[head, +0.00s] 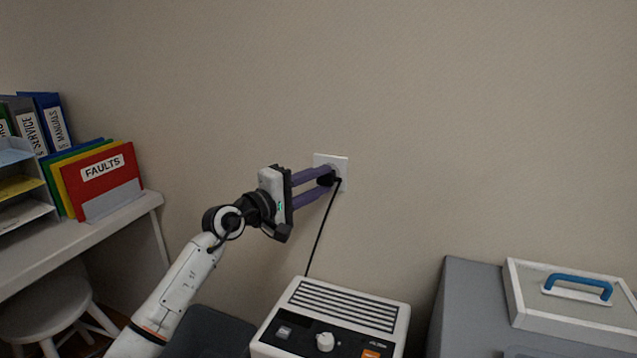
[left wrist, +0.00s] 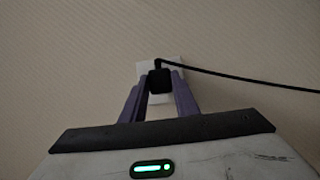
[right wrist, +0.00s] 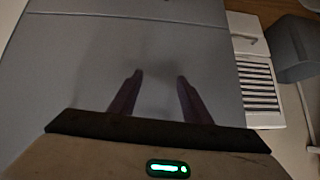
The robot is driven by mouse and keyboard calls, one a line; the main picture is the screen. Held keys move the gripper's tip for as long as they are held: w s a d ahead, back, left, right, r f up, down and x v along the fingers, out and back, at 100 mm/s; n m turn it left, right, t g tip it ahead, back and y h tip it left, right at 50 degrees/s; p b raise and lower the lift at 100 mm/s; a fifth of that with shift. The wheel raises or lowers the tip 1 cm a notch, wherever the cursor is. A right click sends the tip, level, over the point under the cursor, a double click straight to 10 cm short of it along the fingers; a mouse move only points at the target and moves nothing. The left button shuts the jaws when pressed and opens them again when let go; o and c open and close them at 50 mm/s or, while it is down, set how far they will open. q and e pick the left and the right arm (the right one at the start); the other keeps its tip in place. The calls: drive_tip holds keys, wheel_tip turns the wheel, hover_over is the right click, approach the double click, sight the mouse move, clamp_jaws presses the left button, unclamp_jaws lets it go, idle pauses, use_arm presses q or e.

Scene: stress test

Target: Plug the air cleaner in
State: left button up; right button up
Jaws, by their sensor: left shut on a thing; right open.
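The black plug (head: 326,179) is at the white wall outlet (head: 342,161), with its cord (head: 322,232) running down behind the air cleaner (head: 303,316). My left gripper (head: 328,182) is shut on the plug, its purple fingers on either side of it. In the left wrist view the plug (left wrist: 160,81) sits between the fingers, right against the outlet plate (left wrist: 174,71). The plug's front face and prongs are hidden, so I cannot tell how deep it sits. My right gripper (right wrist: 160,92) is open and empty above a grey surface, seen only in the right wrist view.
A white desk (head: 80,236) with folders and a paper tray stands at the left, with a stool (head: 45,302) below it. A grey cabinet (head: 468,285) carrying a toolbox with a blue handle (head: 578,284) stands at the right. The wall around the outlet is clear.

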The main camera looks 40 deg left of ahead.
use_arm(q)
drive_tip(key=shift+w+a+b, duration=0.15)
drive_tip(key=shift+w+b, duration=0.2)
drive_tip(key=shift+w, duration=0.15)
idle(0.3)
drive_tip(key=o, duration=1.1)
drive_tip(key=shift+c, duration=0.2)
drive_tip(key=shift+s+f, duration=0.1)
drive_tip(key=shift+s, duration=0.3)
drive_tip(key=s+a, duration=0.1)
drive_tip(key=s, duration=0.8)
drive_tip(key=shift+s+a, duration=0.25)
drive_tip(key=shift+a, duration=0.05)
